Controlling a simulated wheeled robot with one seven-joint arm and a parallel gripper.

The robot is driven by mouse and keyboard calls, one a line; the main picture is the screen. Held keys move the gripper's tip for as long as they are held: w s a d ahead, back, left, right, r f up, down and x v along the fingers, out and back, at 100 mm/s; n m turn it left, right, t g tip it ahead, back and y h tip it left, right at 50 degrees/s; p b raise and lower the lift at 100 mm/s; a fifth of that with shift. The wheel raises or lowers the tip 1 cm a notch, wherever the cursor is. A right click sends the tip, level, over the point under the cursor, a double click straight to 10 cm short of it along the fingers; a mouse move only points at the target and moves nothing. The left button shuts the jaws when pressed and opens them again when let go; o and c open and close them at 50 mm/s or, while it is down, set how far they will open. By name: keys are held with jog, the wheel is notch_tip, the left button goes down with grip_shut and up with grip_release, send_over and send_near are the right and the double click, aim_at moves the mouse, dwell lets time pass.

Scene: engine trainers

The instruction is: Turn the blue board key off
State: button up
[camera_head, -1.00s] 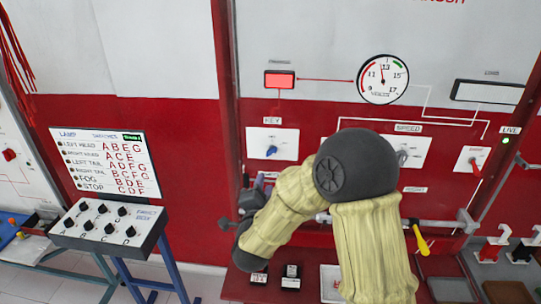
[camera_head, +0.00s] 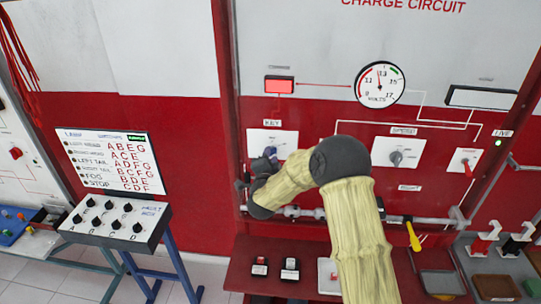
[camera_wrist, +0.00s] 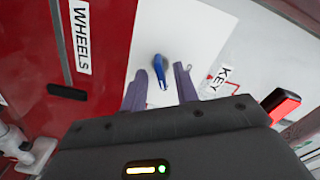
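The blue key (camera_wrist: 159,70) sits on a white plate (camera_wrist: 190,35) marked KEY in the wrist view. In the head view the same plate (camera_head: 284,137) is on the red board, with the key mostly hidden by my gripper (camera_head: 268,158). In the wrist view my gripper (camera_wrist: 157,80) has its two fingers apart, one on each side of the key. There are gaps between the key and both fingers, so it is not clamped. Whether the fingertips reach the plate, I cannot tell.
A lit red lamp (camera_head: 279,84) and a volt gauge (camera_head: 379,83) are above. A SPEED knob (camera_head: 396,158) is to the right. A switch box (camera_head: 117,221) stands at left.

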grip_shut()
jog(key=shift+f+n+b, duration=0.1)
jog(key=shift+n+b, duration=0.3)
jog(key=shift+b, duration=0.2)
jog(key=shift+n+b, duration=3.45)
jog(key=shift+n, duration=2.15)
